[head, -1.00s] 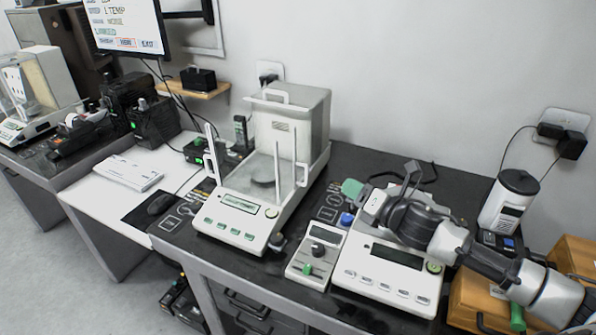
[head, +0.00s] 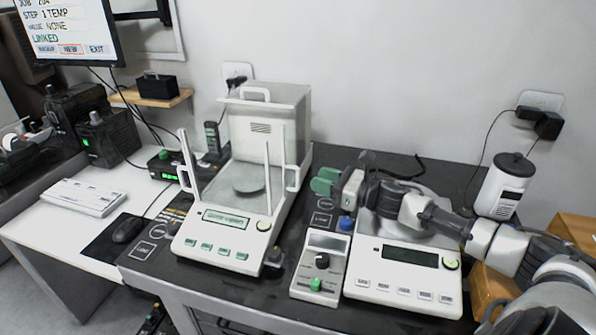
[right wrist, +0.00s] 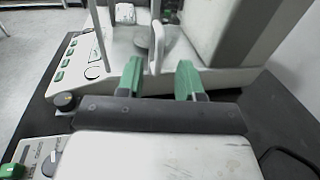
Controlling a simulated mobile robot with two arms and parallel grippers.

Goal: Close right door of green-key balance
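The green-key balance (head: 218,240) stands mid-table, with green keys along its front and a clear-sided weighing chamber. Its right door has a pale upright handle (head: 293,178) on the chamber's right side; the clear panel is hard to make out, and its upright edge stands towards the front. My right gripper (head: 325,181), with green fingertips, is just right of that handle. In the right wrist view its two fingers (right wrist: 158,78) are apart and empty, with the handle (right wrist: 155,48) ahead between their tips. I cannot tell if they touch it. My left gripper is not in view.
A second balance (head: 405,280) with pale keys lies under my right arm. A small control box (head: 320,268) with a black knob stands between the balances. A white canister (head: 503,185) stands at right. A mouse (head: 127,228) and keyboard (head: 84,197) lie at left.

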